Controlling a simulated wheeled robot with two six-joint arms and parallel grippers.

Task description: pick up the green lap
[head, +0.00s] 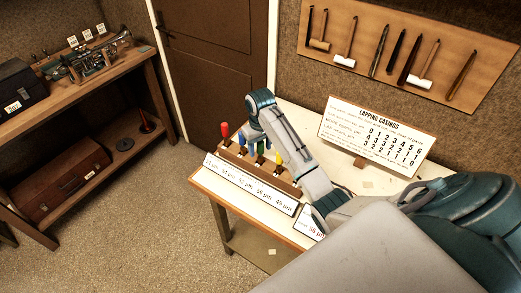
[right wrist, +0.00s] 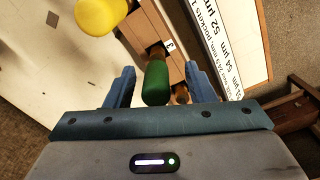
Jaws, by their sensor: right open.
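The green lap (right wrist: 156,84) shows in the right wrist view as a rounded green handle, with the wooden rack behind it. My right gripper (right wrist: 160,70) is open, with one finger on each side of the green handle and a visible gap on both sides. In the head view my right gripper (head: 250,136) points down over the rack (head: 288,187) and hides part of it; I cannot clearly make out the green lap there. A yellow handle (right wrist: 100,14) stands beside the green one. My left gripper is not in view.
A red handle (head: 225,129) stands at the rack's left end. A label strip (head: 245,186) runs along its front. A "Lapping casings" sign (head: 378,134) stands behind on the white bench. Tools hang on a wall board (head: 345,22). A shelf (head: 125,68) with a brass horn is at left.

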